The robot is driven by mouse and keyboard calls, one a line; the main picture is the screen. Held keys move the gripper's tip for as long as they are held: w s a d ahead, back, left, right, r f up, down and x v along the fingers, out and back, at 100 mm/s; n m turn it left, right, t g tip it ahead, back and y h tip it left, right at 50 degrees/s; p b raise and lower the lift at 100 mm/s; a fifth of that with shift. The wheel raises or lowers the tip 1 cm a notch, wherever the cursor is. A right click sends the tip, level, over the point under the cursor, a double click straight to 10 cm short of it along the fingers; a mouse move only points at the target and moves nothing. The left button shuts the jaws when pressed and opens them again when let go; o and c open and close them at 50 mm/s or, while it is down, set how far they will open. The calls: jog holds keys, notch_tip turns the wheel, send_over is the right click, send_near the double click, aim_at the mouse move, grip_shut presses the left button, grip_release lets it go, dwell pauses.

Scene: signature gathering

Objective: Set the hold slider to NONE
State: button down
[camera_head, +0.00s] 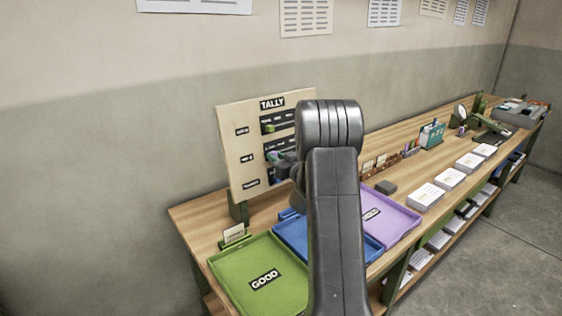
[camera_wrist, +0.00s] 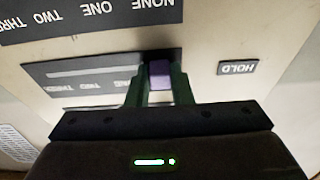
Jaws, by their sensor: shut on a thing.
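The tally board (camera_head: 237,140) leans upright at the back left of the table in the head view. In the wrist view, which shows it upside down, the HOLD label (camera_wrist: 238,68) is at the right of a dark slider strip (camera_wrist: 75,76). A purple slider knob (camera_wrist: 160,73) sits at the strip's end nearest this label. My gripper (camera_wrist: 159,78) is shut on the knob, one finger on each side. ONE, TWO and THREE show along the strip to the left; any label beside the knob is hidden by the gripper. In the head view my arm covers much of the board's right side.
A green tray (camera_head: 228,268) marked GOOD, a blue tray (camera_head: 290,228) and a purple tray (camera_head: 398,208) lie in front of the board. Paper stacks (camera_head: 426,196) and a dark block (camera_head: 386,187) stand farther right. Another slider row (camera_wrist: 60,20) shows beside this one.

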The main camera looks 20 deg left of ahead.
jog(key=shift+s+a+f, duration=0.1)
jog(key=c, duration=1.7)
grip_release()
jog(key=o, duration=0.4)
jog(key=shift+s+a, duration=0.1)
jog(key=shift+s, duration=0.1)
jog(key=shift+s+d, duration=0.1)
jog(key=shift+d, duration=0.35)
jog(key=b+v, duration=0.2)
jog(key=v, duration=1.1)
jog(key=shift+b, duration=0.3)
jog(key=shift+a, duration=0.1)
